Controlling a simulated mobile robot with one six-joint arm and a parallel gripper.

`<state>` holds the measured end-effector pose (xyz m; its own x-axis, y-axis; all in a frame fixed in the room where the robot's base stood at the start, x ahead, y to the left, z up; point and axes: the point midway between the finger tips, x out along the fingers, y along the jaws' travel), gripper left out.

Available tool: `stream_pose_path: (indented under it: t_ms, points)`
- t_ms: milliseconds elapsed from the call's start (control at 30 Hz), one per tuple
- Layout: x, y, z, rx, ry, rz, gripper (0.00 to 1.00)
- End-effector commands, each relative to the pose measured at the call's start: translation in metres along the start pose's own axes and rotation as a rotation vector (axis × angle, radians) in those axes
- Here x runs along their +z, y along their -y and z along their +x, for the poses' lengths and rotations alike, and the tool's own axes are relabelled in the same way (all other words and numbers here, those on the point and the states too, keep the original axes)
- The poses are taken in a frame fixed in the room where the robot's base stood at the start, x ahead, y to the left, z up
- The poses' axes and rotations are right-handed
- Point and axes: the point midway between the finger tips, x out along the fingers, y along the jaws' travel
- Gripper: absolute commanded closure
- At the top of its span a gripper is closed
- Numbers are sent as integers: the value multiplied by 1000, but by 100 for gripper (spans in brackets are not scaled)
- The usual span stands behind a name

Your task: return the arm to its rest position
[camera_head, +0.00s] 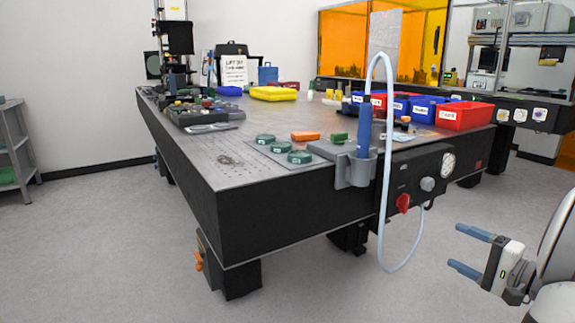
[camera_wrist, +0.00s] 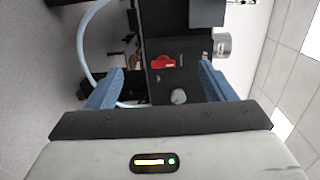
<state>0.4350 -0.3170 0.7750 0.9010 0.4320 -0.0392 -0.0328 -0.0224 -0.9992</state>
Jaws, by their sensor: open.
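My gripper (camera_head: 470,251) is at the lower right of the head view, in front of and to the right of the optical table (camera_head: 240,222). Its two blue fingers are spread apart with nothing between them. In the wrist view, my gripper (camera_wrist: 161,88) faces the table's black side panel (camera_wrist: 185,85), with a red knob (camera_wrist: 163,62) and a grey knob (camera_wrist: 179,97) seen beyond the open fingers. The fingers look clear of the panel.
A blue wand (camera_head: 364,130) stands in a grey holder (camera_head: 350,172) at the table's edge. Its pale hose (camera_head: 388,200) loops up and hangs below the tabletop. Red bin (camera_head: 465,114) and blue bins sit on the table. Floor (camera_head: 110,240) at left is clear.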

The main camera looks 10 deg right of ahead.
Motion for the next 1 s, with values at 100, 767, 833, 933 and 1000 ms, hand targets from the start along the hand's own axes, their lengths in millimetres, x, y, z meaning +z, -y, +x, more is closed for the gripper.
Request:
stream_pose_path:
  t_ms: [100,767,833,933,1000]
  points:
    - [21,17,16,55,63,10,24]
    - [242,119,73,722,587,-134,24]
    - [267,133,66,822,635,-203,24]
    - [296,154,52,951,685,-323,24]
    - [311,171,42,1030,709,-422,24]
